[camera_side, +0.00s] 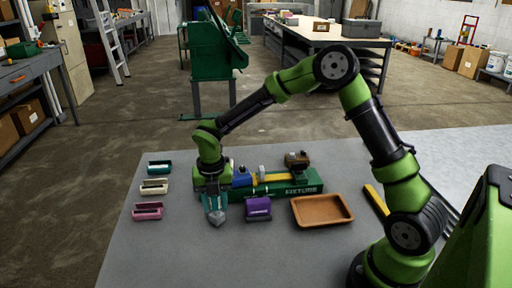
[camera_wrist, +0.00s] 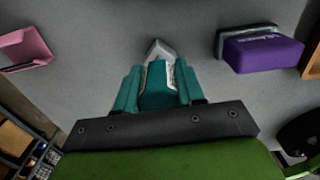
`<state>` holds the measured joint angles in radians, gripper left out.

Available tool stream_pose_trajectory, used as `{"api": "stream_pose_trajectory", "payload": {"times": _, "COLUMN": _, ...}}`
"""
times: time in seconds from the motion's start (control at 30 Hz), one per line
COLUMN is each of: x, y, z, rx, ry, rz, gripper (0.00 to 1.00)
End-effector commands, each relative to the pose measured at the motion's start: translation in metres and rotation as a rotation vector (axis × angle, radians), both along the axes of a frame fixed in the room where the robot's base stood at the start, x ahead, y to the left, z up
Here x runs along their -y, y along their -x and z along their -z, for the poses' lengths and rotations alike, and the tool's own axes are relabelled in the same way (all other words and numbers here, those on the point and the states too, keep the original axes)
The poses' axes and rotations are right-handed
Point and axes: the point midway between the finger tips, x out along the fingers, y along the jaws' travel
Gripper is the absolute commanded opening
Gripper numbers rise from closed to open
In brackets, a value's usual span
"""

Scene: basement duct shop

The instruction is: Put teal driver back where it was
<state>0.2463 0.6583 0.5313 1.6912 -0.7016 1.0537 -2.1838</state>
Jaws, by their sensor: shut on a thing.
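The teal driver (camera_wrist: 157,88) is between the two fingers of my gripper (camera_wrist: 158,92), with its pale grey end (camera_wrist: 159,49) pointing away from the wrist. In the side view, my gripper (camera_side: 214,201) points down over the grey table, and the driver's grey end (camera_side: 216,218) shows below it. I cannot tell whether that end touches the table. A teal holder (camera_side: 159,167) stands at the table's left, behind a cream holder (camera_side: 154,187) and a pink holder (camera_side: 147,211). All three look empty. The pink holder also shows in the wrist view (camera_wrist: 25,48).
A purple block (camera_side: 258,208) sits in a holder right of my gripper. Behind it is a green fixture (camera_side: 305,188) with a blue block (camera_side: 241,176), a yellow bar (camera_side: 272,178) and a brown block (camera_side: 297,158). A brown tray (camera_side: 322,210) lies further right. The front left table is clear.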

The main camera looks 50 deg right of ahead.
Motion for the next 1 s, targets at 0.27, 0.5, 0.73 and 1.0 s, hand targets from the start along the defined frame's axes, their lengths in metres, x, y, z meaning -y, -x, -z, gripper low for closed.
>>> {"api": "stream_pose_trajectory", "payload": {"times": 0.27, "x": 0.000, "y": 0.000, "z": 0.001, "rx": 0.001, "ry": 0.001, "rz": 0.000, "gripper": 0.08}}
{"api": "stream_pose_trajectory", "payload": {"times": 0.5, "x": 0.000, "y": 0.000, "z": 0.003, "rx": 0.001, "ry": 0.001, "rz": 0.000, "gripper": 0.64}}
{"api": "stream_pose_trajectory", "payload": {"times": 0.73, "x": 0.000, "y": 0.000, "z": 0.002, "rx": 0.001, "ry": 0.000, "rz": 0.000, "gripper": 0.64}}
{"api": "stream_pose_trajectory", "payload": {"times": 1.0, "x": 0.001, "y": -0.001, "z": -0.028, "rx": 0.007, "ry": 0.001, "rz": 0.003, "gripper": 0.64}}
